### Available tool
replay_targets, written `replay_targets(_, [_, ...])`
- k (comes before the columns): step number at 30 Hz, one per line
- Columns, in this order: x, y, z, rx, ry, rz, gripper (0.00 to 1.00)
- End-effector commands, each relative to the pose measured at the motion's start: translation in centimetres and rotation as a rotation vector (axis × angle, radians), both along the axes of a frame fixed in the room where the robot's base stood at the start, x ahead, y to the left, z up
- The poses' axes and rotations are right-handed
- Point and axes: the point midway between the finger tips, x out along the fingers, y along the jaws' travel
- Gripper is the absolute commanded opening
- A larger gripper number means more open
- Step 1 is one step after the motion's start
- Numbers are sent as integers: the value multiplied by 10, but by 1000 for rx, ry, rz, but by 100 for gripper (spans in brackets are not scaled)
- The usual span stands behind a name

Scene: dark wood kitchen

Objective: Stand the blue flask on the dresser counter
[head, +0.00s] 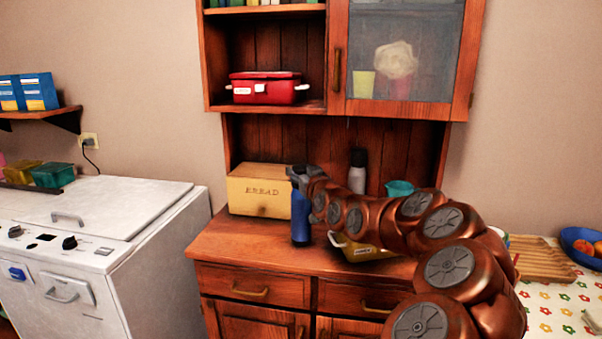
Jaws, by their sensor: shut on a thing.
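The blue flask (301,218) is upright in the head view, in front of the bread box. My gripper (300,174) is at its top and shut on it. My copper arm reaches in from the lower right. The dresser counter (240,240) is the wooden surface around and below the flask. The flask's base shows against the counter; I cannot tell whether it touches the wood or hangs just above it.
A bread box (257,190) stands behind the flask. A yellow container (355,248), a grey-and-black bottle (357,171) and a teal cup (399,189) are partly behind my arm. The counter's front left is clear. A white appliance (150,240) stands at left.

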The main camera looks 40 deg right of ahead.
Motion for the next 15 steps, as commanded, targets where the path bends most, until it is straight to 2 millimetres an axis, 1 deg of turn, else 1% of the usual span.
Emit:
replay_targets(3, [0, 0, -3, -1, -2, -1, 0])
replay_targets(4, [0, 0, -2, -1, -2, 0, 58])
replay_targets(9, [0, 0, -2, 0, -1, 0, 76])
replay_targets(11, [0, 0, -2, 0, -1, 0, 81])
replay_targets(15, [0, 0, -2, 0, 0, 0, 81])
